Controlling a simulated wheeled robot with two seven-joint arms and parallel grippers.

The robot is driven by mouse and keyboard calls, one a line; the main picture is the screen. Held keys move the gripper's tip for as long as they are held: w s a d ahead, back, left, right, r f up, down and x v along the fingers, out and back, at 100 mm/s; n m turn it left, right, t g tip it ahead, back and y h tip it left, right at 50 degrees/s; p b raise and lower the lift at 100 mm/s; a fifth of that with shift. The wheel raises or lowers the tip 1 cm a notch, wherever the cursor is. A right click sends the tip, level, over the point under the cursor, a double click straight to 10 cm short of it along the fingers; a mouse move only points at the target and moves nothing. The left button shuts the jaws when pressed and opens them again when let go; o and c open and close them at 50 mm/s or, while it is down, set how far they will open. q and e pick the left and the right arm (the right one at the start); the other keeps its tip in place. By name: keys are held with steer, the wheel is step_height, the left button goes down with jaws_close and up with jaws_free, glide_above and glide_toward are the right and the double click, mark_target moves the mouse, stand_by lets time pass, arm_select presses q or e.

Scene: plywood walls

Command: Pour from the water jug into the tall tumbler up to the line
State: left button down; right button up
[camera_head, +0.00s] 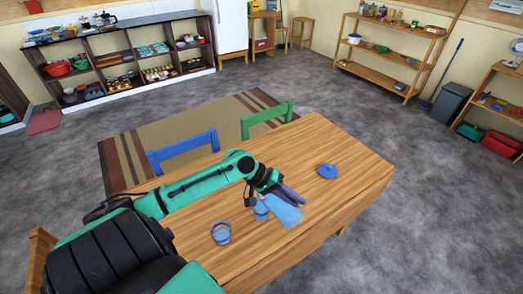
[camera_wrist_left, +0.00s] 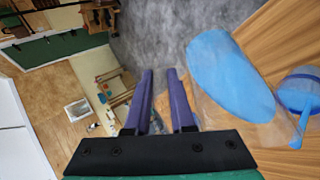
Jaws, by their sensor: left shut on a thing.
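The water jug (camera_head: 286,213) is clear with blue water inside. It is tilted strongly, and the water slants along its side. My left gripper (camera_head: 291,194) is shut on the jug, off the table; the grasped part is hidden. In the left wrist view, the jug (camera_wrist_left: 232,78) is right of the purple fingers (camera_wrist_left: 165,100). The tall tumbler (camera_head: 261,209) stands beside the jug on its left and shows blue inside. A narrow blue strip shows near a blue-banded vessel in the left wrist view; I cannot tell whether it is a stream. The fill level is unclear. My right gripper is out of view.
A blue-rimmed cup (camera_head: 221,233) stands left of the tumbler. A round blue item (camera_head: 328,171) lies towards the right of the wooden table (camera_head: 352,182). A blue chair (camera_head: 183,150) and a green chair (camera_head: 266,119) stand at the far edge. The table's right end is clear.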

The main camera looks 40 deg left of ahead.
mark_target(298, 210)
arm_select(q)
steer(key=shift+r, duration=0.1)
steer(key=d+f+y+p, duration=0.1)
steer(key=p, duration=0.2)
steer(key=shift+d+f+m+y, duration=0.25)
steer(key=shift+f+m+y, duration=0.05)
steer(key=shift+f+y, duration=0.1)
steer(key=shift+w+f+y, duration=0.1)
steer(key=shift+f+y, duration=0.2)
steer(key=shift+f, duration=0.45)
steer(key=shift+d, duration=0.15)
steer(key=shift+d+f+y, duration=0.25)
steer(key=shift+f+y, duration=0.05)
steer(key=shift+f, duration=0.15)
steer(key=d+f+m+y+b, duration=0.25)
steer(key=d+f+y, duration=0.35)
steer(key=f, duration=0.5)
step_height(298, 210, up, 7)
steer(key=y+p, duration=0.1)
steer(key=p, duration=0.3)
steer(key=shift+a+r+n+g+y, duration=0.15)
steer(key=shift+a+n+g+y, duration=0.15)
steer(key=shift+a+n, duration=0.1)
